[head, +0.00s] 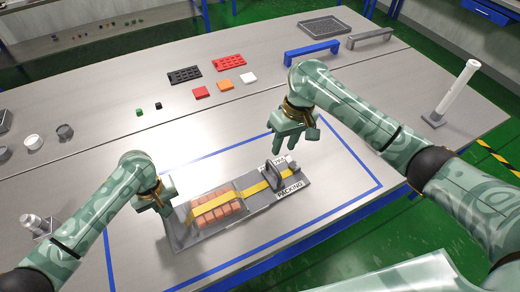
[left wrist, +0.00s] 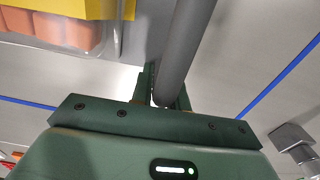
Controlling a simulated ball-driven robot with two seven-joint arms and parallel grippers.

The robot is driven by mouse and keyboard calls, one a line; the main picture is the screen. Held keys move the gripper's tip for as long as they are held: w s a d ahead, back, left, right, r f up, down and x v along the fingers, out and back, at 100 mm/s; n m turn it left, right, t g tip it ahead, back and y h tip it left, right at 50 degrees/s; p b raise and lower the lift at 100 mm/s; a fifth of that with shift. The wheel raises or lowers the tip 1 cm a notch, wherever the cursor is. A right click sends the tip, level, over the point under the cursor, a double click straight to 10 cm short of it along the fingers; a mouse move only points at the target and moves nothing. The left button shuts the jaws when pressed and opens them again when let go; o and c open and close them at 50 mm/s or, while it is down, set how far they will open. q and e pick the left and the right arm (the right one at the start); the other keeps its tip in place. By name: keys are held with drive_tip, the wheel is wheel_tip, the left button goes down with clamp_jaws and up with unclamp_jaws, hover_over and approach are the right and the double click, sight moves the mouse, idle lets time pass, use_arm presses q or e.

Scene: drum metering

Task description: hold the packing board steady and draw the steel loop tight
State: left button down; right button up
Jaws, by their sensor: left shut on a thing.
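The grey packing board (head: 215,232) lies inside the blue outline on the table. It carries a block of orange-brown pieces (head: 217,210) with a yellow strap (head: 236,196) over them; these also show at the top left of the left wrist view. The dark steel loop (head: 284,166) stands at the strap's right end, beside the PACKING label (head: 290,190). My left gripper (head: 163,206) is at the board's left end, shut on a grey round bar (left wrist: 188,45). My right gripper (head: 298,143) is open and empty, above and behind the loop, apart from it.
Behind lie two trays, black (head: 184,74) and red (head: 229,62), and several small coloured blocks. A blue bridge-shaped piece (head: 312,49) stands farther back. A white cylinder (head: 459,85) stands at the right, and round pieces (head: 65,131) at the left. The table's middle is clear.

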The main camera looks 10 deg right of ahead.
idle(0.3)
use_arm(q)
drive_tip(key=c, duration=1.3)
unclamp_jaws()
